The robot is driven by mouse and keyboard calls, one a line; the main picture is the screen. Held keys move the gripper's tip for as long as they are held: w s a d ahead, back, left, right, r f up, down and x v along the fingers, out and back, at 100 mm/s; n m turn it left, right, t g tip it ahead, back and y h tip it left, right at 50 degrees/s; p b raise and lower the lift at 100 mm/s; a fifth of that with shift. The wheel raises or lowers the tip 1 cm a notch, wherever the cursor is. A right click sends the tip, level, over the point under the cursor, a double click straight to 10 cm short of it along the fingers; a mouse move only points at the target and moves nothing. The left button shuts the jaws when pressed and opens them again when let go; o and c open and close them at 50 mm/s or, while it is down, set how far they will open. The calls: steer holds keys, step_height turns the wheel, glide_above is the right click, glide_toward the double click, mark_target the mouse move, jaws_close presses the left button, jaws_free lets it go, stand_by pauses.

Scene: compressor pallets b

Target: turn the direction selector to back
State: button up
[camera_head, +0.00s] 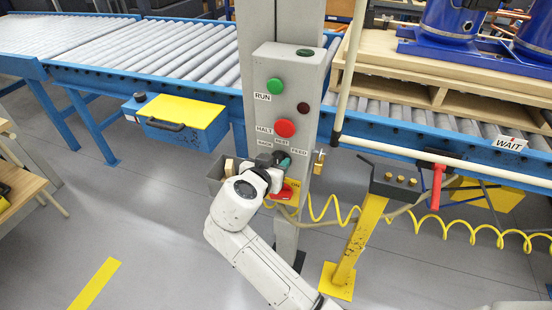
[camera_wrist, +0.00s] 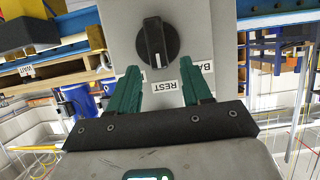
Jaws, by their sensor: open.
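The direction selector (camera_wrist: 158,42) is a round black knob with a white line, on the grey control post (camera_head: 260,110). In the wrist view the post's face is upside down and the white line points at the REST label (camera_wrist: 165,87). The BACK label (camera_head: 265,142) is left of REST and FEED is right of it in the head view. My gripper (camera_wrist: 164,82) is open, its green fingers apart and short of the knob in the picture, one on each side of the REST label.
Above sit the green RUN button (camera_head: 275,85) and red HALT button (camera_head: 285,128). A red switch (camera_head: 285,192) on yellow is just below my gripper. A brass padlock (camera_head: 318,162) hangs at the post's right side, a grey bin (camera_head: 214,178) at its left.

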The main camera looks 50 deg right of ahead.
steer(key=shift+x, duration=0.95)
jaws_close()
